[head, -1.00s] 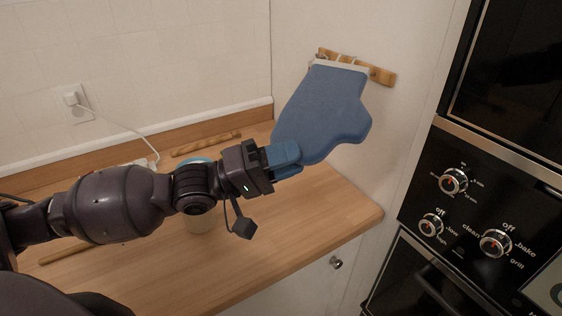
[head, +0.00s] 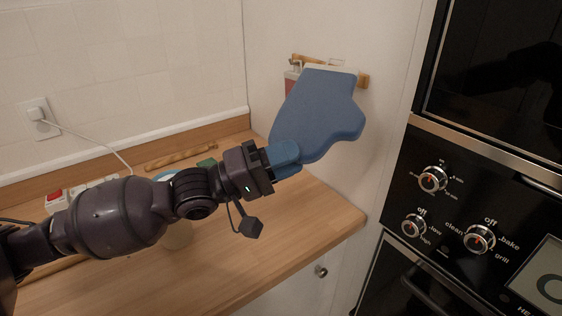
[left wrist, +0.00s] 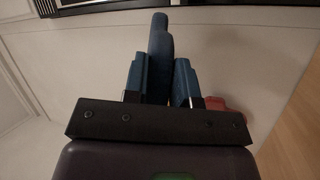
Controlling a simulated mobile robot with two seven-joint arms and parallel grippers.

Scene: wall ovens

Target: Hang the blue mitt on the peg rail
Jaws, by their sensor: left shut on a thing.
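The blue mitt (head: 318,115) is held up in front of the wall, cuff end at the top, tilted. My left gripper (head: 284,158) is shut on its lower end. In the left wrist view the mitt (left wrist: 160,38) shows edge-on between the blue fingers of my left gripper (left wrist: 161,82). The wooden peg rail (head: 362,81) is on the wall behind the mitt's cuff, which hides its middle. Pegs show just above the cuff. I cannot tell whether the cuff touches a peg. My right gripper is not in view.
A red item (head: 290,82) shows beside the mitt, below the rail's left end. The wooden counter (head: 310,215) holds a rolling pin (head: 180,157), a green object (head: 207,162) and a power strip with a red switch (head: 54,195). Black wall ovens (head: 455,195) stand at right.

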